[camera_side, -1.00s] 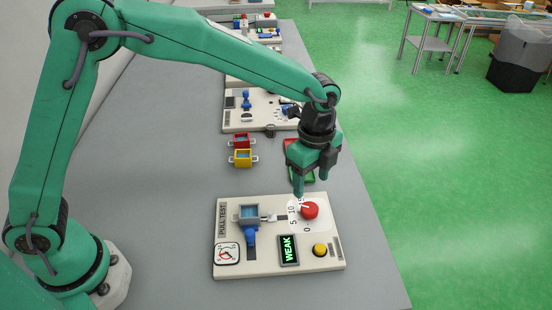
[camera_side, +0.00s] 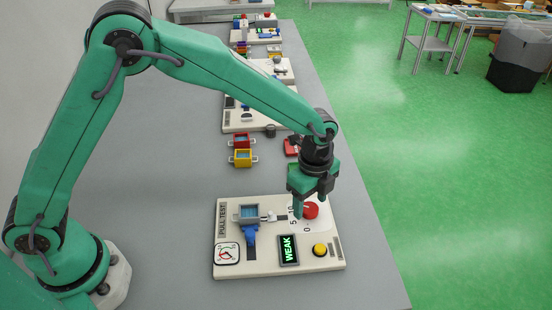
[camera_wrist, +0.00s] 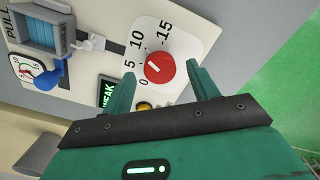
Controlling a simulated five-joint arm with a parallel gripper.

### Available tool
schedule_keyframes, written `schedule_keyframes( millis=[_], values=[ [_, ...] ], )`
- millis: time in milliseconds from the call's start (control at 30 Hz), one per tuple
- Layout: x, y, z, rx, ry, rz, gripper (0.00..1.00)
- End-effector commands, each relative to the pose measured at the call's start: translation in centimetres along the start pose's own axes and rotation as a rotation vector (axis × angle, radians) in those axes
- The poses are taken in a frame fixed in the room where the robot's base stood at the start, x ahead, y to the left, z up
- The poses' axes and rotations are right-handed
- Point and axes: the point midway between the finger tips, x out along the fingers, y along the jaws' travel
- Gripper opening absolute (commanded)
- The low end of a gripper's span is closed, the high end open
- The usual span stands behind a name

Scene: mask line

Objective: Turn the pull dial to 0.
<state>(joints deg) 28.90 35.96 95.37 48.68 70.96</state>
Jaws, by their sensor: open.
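The pull dial (camera_side: 311,211) is a round red knob on the cream pull test board (camera_side: 225,270). In the wrist view the red knob (camera_wrist: 160,68) has a white mark toward its upper left, on the 5 to 10 side of the printed scale; the exact reading is hard to tell. The scale shows 0, 5, 10 and 15. My gripper (camera_side: 312,199) points down over the knob with its jaws open. In the wrist view its green fingers (camera_wrist: 166,82) stand on either side of the knob and appear apart from it. In the side view a finger partly covers the knob's left side.
The board also bears a blue-grey box (camera_side: 249,213), a screen reading WEAK (camera_side: 288,250), a yellow button (camera_side: 320,250) and a gauge (camera_side: 227,254). Yellow (camera_side: 242,158) and red (camera_side: 241,141) small boxes sit behind. The grey table is clear to the left.

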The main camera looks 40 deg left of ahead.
Motion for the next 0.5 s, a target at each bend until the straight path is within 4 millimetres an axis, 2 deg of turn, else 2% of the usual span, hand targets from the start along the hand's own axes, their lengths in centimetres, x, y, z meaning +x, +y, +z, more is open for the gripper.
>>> schedule_keyframes(
  millis=[200, 467, 500],
  values=[
    [1.21, 0.02, 0.01, 0.0, 0.0, 0.0, 0.59],
    [1.31, 0.01, 0.0, 0.0, 0.0, 0.0, 0.59],
    [1.3, 0.01, 0.0, 0.0, 0.0, 0.0, 0.55]
  ],
)
